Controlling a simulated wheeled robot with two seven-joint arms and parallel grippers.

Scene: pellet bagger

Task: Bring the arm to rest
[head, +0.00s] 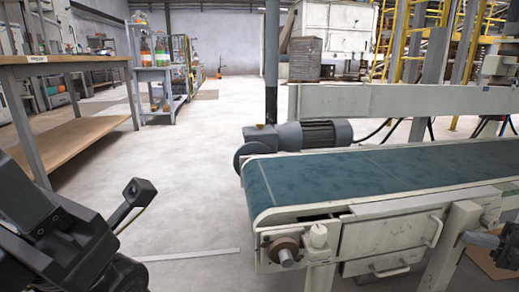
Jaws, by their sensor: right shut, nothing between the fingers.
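My right gripper (483,239) shows small and dark at the right edge of the head view, low beside the light frame of the conveyor. It is shut, and I see nothing held in it. Most of the right arm is out of the picture. Dark links of my left arm (70,245) fill the lower left corner. I cannot make out the left gripper's fingers there.
The conveyor (380,172) with its empty blue-green belt takes up the right side. Its motor (315,135) sits at the far side. A wooden workbench (60,62) stands left, a shelf cart (158,75) behind it. Pale floor between is clear.

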